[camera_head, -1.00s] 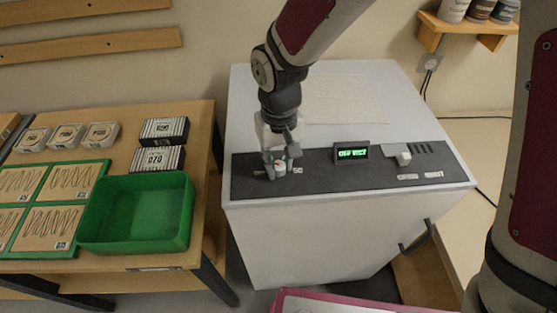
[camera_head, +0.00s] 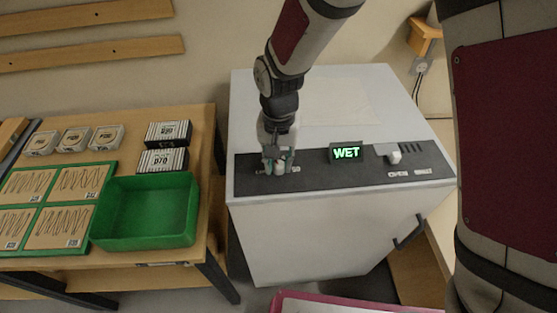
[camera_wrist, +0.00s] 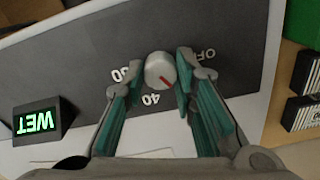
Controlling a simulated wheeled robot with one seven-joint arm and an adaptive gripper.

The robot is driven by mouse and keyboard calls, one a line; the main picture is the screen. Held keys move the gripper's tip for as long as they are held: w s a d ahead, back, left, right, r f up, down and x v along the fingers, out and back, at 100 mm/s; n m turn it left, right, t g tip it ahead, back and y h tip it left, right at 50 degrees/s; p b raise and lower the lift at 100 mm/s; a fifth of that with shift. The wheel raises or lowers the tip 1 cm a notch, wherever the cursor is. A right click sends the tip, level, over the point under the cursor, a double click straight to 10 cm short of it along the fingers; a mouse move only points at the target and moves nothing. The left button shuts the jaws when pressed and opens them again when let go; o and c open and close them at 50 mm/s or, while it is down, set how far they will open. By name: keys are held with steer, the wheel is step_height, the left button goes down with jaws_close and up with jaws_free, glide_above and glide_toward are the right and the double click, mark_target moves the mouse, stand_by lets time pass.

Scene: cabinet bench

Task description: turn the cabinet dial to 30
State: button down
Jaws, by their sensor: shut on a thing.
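The cabinet dial (camera_wrist: 160,70) is a round pale knob with a red pointer line on the dark panel (camera_wrist: 85,60). In the wrist view its pointer aims down and right, between the printed 40 (camera_wrist: 150,99) and OFF (camera_wrist: 207,53), nearer the 40. Another number, partly unclear, is printed left of the 40. My gripper (camera_wrist: 159,66) has one teal-padded finger on each side of the dial and is shut on it. In the head view my gripper (camera_head: 278,160) reaches down to the panel's left end and partly hides the dial (camera_head: 280,169).
A green-lit display (camera_head: 346,152) reads WET. A pale switch (camera_head: 394,153) sits to its right. A dark handle (camera_head: 410,232) sticks out from the cabinet front (camera_head: 310,235). A table at left carries a green bin (camera_head: 145,238) and striped boxes (camera_head: 163,160).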

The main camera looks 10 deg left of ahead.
mark_target(278, 164)
steer(key=c, duration=1.3)
jaws_free()
steer(key=shift+r, duration=0.1)
step_height(278, 164, up, 12)
